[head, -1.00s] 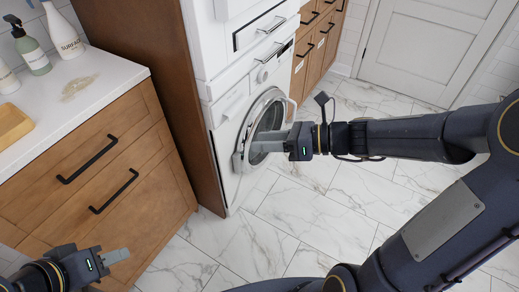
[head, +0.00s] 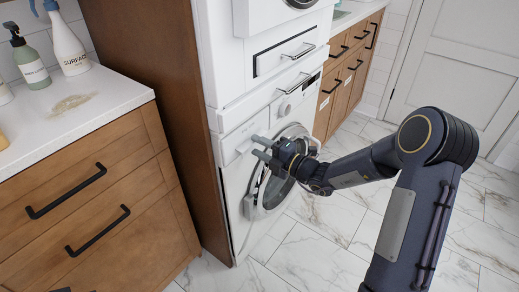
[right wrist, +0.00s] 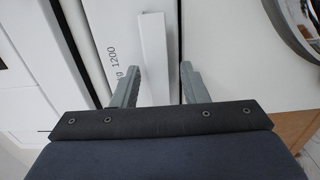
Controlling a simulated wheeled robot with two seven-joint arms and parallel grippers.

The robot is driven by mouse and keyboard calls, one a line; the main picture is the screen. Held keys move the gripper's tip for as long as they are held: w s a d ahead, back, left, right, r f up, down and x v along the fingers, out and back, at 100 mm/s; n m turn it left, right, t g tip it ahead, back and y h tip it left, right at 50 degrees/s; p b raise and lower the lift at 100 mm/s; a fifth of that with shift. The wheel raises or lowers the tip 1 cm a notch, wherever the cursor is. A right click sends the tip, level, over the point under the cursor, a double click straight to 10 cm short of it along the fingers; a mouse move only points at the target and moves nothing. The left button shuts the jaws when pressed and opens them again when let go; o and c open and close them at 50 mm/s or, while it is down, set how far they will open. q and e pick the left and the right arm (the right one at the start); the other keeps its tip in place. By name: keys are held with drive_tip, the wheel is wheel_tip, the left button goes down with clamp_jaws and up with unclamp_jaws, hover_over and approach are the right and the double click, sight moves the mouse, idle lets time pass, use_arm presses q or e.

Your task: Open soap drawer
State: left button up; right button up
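The washing machine's soap drawer (head: 240,139) is the white front panel at its upper left, above the round door; it looks closed. In the right wrist view the drawer front (right wrist: 113,22) carries the print "1200" and a raised white handle bar (right wrist: 153,50). My right gripper (head: 257,147) is at the drawer front, its two fingers apart. In the right wrist view the fingertips of the right gripper (right wrist: 160,70) lie on either side of the bar, with gaps; I cannot tell their depth.
The round washer door (head: 285,165) is just below and right of my right gripper. Another white appliance (head: 275,45) is stacked above. A wooden side panel (head: 150,100) and a drawer cabinet (head: 90,200) stand left. The marble floor (head: 330,240) is clear.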

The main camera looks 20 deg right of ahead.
drive_tip(key=shift+w+a, duration=0.15)
clamp_jaws()
drive_tip(key=p+v, duration=0.7)
drive_tip(key=v, duration=1.3)
drive_tip(key=shift+f+p, duration=0.25)
drive_tip(key=shift+p, duration=0.05)
